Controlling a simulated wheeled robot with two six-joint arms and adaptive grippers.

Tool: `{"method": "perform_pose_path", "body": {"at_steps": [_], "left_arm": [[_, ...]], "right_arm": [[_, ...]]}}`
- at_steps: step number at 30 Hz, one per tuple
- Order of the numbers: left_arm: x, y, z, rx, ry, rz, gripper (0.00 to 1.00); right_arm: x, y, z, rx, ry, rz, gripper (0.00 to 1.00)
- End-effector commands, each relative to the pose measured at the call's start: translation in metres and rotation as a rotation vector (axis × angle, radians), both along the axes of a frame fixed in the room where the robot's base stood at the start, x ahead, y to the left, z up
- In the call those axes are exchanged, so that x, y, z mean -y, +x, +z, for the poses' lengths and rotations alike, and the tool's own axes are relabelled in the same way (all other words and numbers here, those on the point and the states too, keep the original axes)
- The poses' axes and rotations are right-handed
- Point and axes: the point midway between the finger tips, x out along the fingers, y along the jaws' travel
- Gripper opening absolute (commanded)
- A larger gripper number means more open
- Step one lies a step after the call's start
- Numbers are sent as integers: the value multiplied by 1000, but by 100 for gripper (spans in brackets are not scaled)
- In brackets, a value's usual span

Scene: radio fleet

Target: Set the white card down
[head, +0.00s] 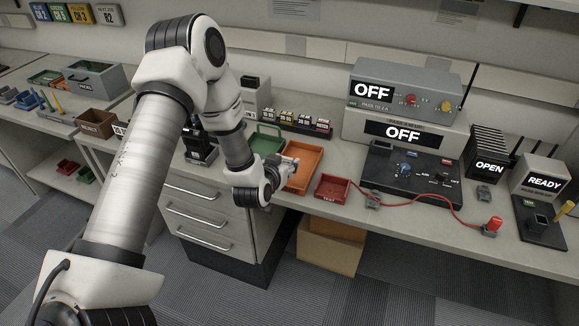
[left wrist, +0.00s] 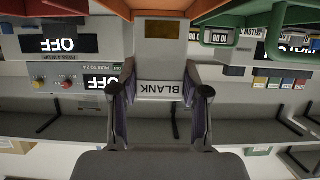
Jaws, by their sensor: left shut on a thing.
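My left gripper (head: 284,163) is at the left edge of the orange tray (head: 309,155), near the bench's front. In the left wrist view my gripper (left wrist: 160,94) is shut on the white card (left wrist: 159,55), with one finger on each side. The card looks grey in shadow, has a gold patch and a label reading BLANK. It shows upside down there, with orange edges above it. In the head view the card is hard to make out at the gripper. I cannot tell whether it touches the tray. My right gripper is not in view.
A green tray (head: 267,136) lies left of the orange tray, and a small red tray (head: 333,189) lies to its right. Behind is a row of small labelled blocks (head: 298,122). Grey units reading OFF (head: 405,83) and a dark panel (head: 411,176) stand right.

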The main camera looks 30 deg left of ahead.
Motion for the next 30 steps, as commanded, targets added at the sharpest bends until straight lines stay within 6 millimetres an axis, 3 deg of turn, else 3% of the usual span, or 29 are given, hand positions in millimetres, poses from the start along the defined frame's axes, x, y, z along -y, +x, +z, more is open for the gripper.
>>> {"method": "perform_pose_path", "body": {"at_steps": [4, 10, 21, 22, 24, 30], "left_arm": [[0, 21, -3, 0, 1, 0, 22], [0, 21, -34, -3, 1, 1, 22], [0, 21, -43, -1, -1, 1, 22], [0, 21, -42, -1, -1, 0, 53], [0, 21, -41, -1, -1, 1, 71], [0, 21, -41, -1, -1, 0, 71]], "right_arm": [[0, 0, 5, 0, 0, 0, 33], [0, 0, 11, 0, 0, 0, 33], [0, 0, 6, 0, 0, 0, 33], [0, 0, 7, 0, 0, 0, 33], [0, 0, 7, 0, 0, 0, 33], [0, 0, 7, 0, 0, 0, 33]]}}
